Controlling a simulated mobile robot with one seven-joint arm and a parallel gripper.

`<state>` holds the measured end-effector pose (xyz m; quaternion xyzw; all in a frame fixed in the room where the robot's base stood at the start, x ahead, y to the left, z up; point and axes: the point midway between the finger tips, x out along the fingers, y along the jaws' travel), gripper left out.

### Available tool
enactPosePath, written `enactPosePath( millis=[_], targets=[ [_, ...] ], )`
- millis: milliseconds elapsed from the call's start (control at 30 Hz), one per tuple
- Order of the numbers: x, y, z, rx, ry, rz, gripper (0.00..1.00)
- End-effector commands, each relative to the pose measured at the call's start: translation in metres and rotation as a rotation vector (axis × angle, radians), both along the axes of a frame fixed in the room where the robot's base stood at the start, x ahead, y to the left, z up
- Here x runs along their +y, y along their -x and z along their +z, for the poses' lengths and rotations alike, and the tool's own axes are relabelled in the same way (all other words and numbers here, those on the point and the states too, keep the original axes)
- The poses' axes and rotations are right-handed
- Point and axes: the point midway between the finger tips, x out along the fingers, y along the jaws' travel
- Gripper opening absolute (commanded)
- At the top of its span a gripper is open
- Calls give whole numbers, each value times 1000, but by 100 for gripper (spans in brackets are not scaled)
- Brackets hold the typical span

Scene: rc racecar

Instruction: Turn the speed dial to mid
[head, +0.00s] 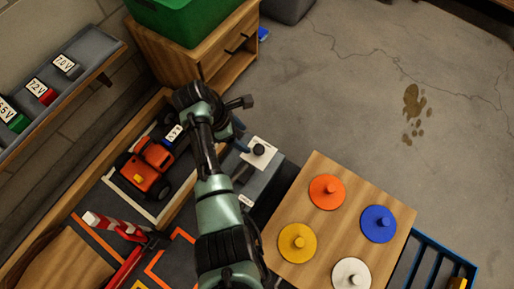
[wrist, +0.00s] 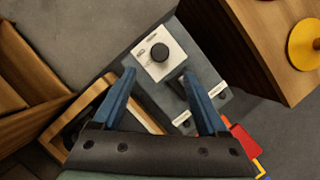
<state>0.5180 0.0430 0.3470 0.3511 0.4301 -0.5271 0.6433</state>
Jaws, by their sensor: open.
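The speed dial is a round black knob (head: 259,150) on a white plate, set on a grey box (head: 263,183). In the wrist view the knob (wrist: 160,52) sits just beyond the fingertips, on its white plate (wrist: 141,66) with small print that I cannot read. My gripper (wrist: 159,74) is open and empty, its two blue fingers apart. The knob lies roughly in line with the gap between them, and no finger appears to touch it. In the head view my arm hides part of the box, and the fingers are small beside the dial.
An orange racecar (head: 146,167) sits in a tray left of my arm. A wooden board with coloured knobbed discs (head: 312,239) stands right of the box. A red-and-white barrier (head: 112,226) is at lower left. A green bin (head: 185,18) stands on a wooden cabinet behind.

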Motion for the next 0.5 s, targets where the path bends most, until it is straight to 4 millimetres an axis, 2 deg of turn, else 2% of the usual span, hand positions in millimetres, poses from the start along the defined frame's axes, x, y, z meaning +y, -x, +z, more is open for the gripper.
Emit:
enactPosePath(
  millis=[33, 200, 500],
  targets=[
    [-5, 0, -17, 3, 1, -3, 76],
    [-17, -3, -48, 2, -1, -4, 76],
    [-34, -7, -86, -1, 0, -3, 76]
  ],
)
